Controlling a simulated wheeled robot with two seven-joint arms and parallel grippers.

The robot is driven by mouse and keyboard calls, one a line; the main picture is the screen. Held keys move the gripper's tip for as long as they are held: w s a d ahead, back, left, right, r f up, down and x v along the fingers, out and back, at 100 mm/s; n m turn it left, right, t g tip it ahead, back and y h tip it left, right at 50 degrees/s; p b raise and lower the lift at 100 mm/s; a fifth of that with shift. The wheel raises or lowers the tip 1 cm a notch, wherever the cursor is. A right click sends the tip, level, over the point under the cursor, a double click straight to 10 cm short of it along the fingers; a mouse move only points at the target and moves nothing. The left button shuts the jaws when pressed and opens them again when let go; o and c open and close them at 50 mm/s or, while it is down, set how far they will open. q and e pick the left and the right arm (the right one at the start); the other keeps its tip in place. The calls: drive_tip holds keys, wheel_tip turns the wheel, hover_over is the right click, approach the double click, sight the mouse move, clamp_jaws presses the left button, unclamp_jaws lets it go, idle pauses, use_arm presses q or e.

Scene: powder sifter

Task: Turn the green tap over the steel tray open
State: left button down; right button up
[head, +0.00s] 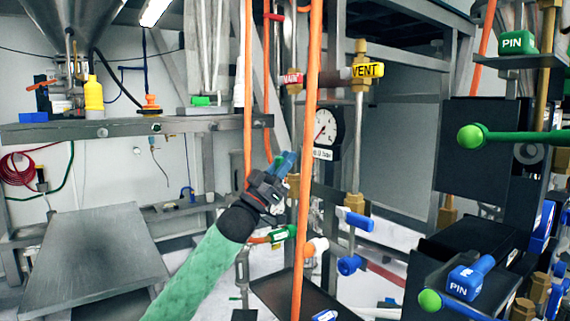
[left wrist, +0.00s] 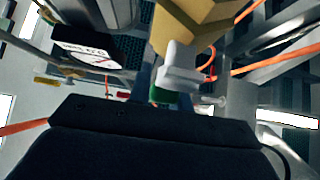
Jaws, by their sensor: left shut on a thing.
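My left gripper (head: 283,164) is raised in the middle of the head view, beside a brass valve fitting (head: 293,186) on an upright pipe. It is shut at this fitting, and its jaws and wrist hide most of what it holds. In the left wrist view a small piece of the green tap (left wrist: 157,96) shows just past the dark gripper body, below a pale grey block and the brass fitting (left wrist: 198,22). How far the tap is turned cannot be told. A dark tray (head: 280,292) lies below. My right gripper is out of view.
Orange hoses (head: 308,120) hang close to the gripper. A gauge (head: 325,128) and a yellow VENT handle (head: 367,70) are to its right. A green-and-white handle (head: 284,233) sits below. A flat grey steel surface (head: 90,265) lies at lower left.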

use_arm(q)
drive_tip(key=shift+a+r, duration=0.1)
drive_tip(key=shift+r, duration=0.15)
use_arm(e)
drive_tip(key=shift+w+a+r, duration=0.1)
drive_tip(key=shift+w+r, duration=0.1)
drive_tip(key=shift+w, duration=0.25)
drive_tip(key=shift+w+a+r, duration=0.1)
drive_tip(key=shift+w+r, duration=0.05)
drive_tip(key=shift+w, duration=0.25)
use_arm(q)
drive_tip(key=c, duration=1.4)
unclamp_jaws()
drive_tip(key=shift+c, duration=0.2)
drive_tip(key=shift+o, duration=0.8)
drive_tip(key=shift+s+a+f+b, duration=0.15)
drive_tip(key=shift+f+b, duration=0.2)
drive_tip(key=shift+f, duration=0.25)
drive_tip(key=b+v, duration=0.3)
drive_tip(key=v, duration=0.3)
drive_tip(key=shift+a+f, duration=0.2)
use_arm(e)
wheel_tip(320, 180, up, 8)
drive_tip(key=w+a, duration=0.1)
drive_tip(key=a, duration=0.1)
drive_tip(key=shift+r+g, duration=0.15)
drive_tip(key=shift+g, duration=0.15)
use_arm(q)
drive_tip(key=shift+s, duration=0.15)
